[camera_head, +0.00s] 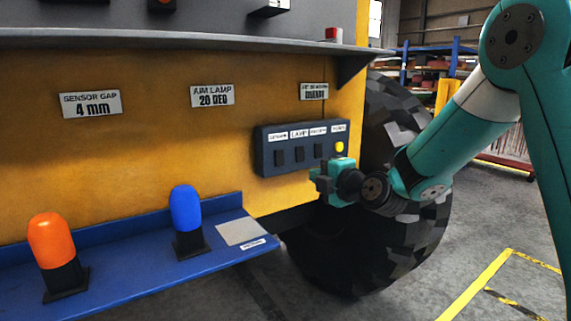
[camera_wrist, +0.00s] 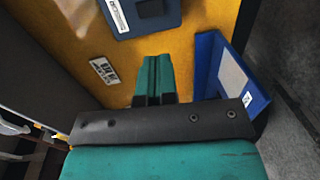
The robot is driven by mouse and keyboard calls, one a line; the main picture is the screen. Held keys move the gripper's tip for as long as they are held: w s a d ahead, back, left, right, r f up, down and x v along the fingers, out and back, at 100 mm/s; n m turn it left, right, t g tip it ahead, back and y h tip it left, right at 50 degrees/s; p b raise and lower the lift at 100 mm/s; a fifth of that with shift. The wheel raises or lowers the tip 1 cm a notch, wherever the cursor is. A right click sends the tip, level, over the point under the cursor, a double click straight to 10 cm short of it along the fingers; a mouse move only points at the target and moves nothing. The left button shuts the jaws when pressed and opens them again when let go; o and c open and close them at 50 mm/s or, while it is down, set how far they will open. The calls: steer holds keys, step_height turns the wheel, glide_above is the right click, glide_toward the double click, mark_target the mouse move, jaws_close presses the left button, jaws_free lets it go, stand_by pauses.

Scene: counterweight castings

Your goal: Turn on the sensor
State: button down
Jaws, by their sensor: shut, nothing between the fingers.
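A dark blue switch panel (camera_head: 265,160) is fixed to the yellow machine side. It carries a row of dark switches under small white labels. The leftmost switch (camera_head: 282,157) sits under a label that appears to read SENSOR; its position is too small to tell. A yellow round lamp or button (camera_head: 339,146) is at the panel's right end. My gripper (camera_head: 317,180) is shut and empty, by the panel's lower right part; touching or apart, I cannot tell. In the wrist view my closed fingers (camera_wrist: 154,75) point toward the yellow face, and part of a blue panel (camera_wrist: 165,22) shows above them.
A blue shelf (camera_head: 130,288) below bears an orange-capped post (camera_head: 52,240) and a blue-capped post (camera_head: 186,208). A grey ledge (camera_head: 180,40) runs above. A large black tyre (camera_head: 400,130) stands behind my arm. Open floor lies to the right.

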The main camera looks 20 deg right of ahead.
mark_target(281, 165)
steer(key=shift+w, duration=0.1)
steer(key=p+x, duration=0.9)
steer(key=x, duration=0.3)
steer(key=shift+w+a, duration=0.15)
steer(key=shift+w, duration=0.15)
steer(key=shift+w+a+f, duration=0.15)
steer(key=shift+w+a, duration=0.05)
steer(key=shift+w, duration=0.35)
steer(key=shift+f, duration=0.1)
steer(key=shift+w+f+b, duration=0.15)
steer(key=shift+f+b, duration=0.2)
steer(key=shift+b, duration=0.9)
steer(key=shift+r+p, duration=0.3)
steer(key=shift+r, duration=0.1)
steer(key=shift+f, duration=0.15)
